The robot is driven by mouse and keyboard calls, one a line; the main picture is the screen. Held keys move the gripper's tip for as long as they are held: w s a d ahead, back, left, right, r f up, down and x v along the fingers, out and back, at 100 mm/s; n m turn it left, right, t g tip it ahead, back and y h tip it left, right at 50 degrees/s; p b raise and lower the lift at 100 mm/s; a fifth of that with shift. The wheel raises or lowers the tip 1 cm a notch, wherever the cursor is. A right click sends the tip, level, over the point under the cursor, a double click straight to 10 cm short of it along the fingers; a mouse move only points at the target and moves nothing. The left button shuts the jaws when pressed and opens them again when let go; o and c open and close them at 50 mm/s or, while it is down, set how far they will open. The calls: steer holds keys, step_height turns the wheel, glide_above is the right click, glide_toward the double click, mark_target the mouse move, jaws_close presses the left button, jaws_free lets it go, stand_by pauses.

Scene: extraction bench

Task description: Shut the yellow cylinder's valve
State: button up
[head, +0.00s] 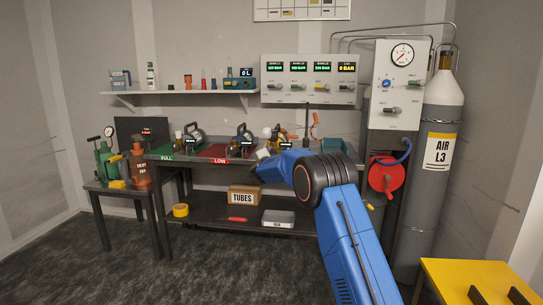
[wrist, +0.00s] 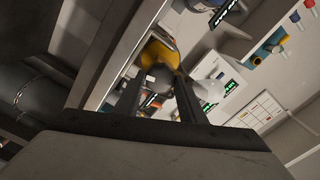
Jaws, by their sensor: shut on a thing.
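The yellow cylinder (head: 283,139) lies on the bench, partly hidden behind my blue arm in the head view. In the wrist view its yellow body (wrist: 161,54) is just beyond my gripper (wrist: 158,88). The two dark fingers are shut on a small grey part at the cylinder's near end, which looks like its valve (wrist: 160,76). The valve's turn position cannot be made out. In the head view the fingertips are hard to make out at the bench's front edge.
Two similar cylinders stand to the left, one by a green FULL mat (head: 166,153) and one by a red LOW mat (head: 218,151). A gauge panel (head: 309,82) hangs above. The tall AIR L3 cylinder (head: 440,195) and red reel (head: 386,175) stand right of my arm.

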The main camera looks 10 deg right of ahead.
steer(key=m, duration=0.4)
steer(key=shift+m, duration=0.3)
steer(key=m, duration=0.3)
steer(key=shift+f+m, duration=0.1)
steer(key=shift+m, duration=0.2)
steer(key=shift+a+f+m, duration=0.1)
steer(key=shift+m, duration=11.5)
steer(key=o, duration=1)
steer(key=shift+o, duration=0.2)
